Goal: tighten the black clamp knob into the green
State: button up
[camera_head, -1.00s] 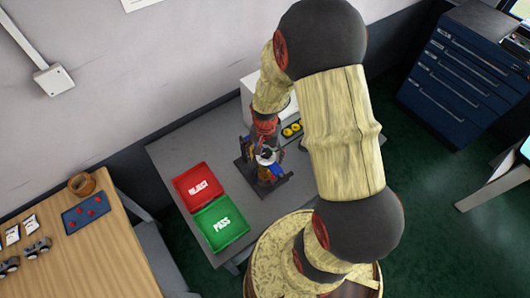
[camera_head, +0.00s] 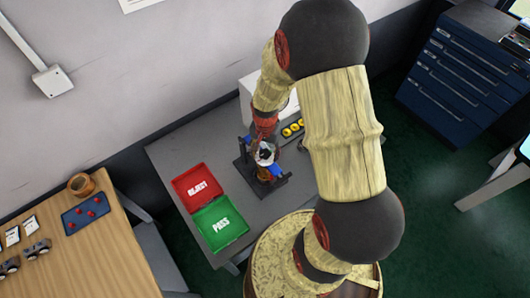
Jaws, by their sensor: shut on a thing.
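The valve positioner fixture (camera_head: 280,186) stands on the grey table, a dark base with a small upright assembly on it. A pale round part and blue pieces (camera_head: 277,169) show near its top. My gripper (camera_head: 265,147) points down over this assembly at the end of my arm and is closed there. It is small and partly covered by my own wrist. The black clamp knob cannot be made out separately at the jaws; it seems to be what they are shut on. The green zone that marks its tightness is not distinguishable at this size.
A red REJECT tray (camera_head: 190,178) and a green PASS tray (camera_head: 214,236) lie left of the fixture. A strip with yellow round parts (camera_head: 293,129) and a white box (camera_head: 250,88) are behind it. A wooden table (camera_head: 100,238) is at left, blue drawers (camera_head: 455,85) at right.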

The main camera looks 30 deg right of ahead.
jog(key=shift+s+a+f+n, duration=0.15)
jog(key=shift+s+n, duration=0.05)
jog(key=shift+n, duration=0.4)
jog(key=shift+s+a+f+n, duration=0.1)
jog(key=shift+s+n, duration=0.1)
jog(key=shift+n, duration=0.4)
jog(key=n, duration=0.3)
jog(key=shift+n, duration=0.3)
jog(key=n, duration=0.3)
jog(key=shift+w+d+n, duration=0.1)
jog(key=shift+w+n, duration=0.05)
jog(key=shift+n, duration=0.15)
jog(key=n, duration=0.4)
jog(key=shift+w+r, duration=0.1)
jog(key=shift+c, duration=1.3)
grip_shut()
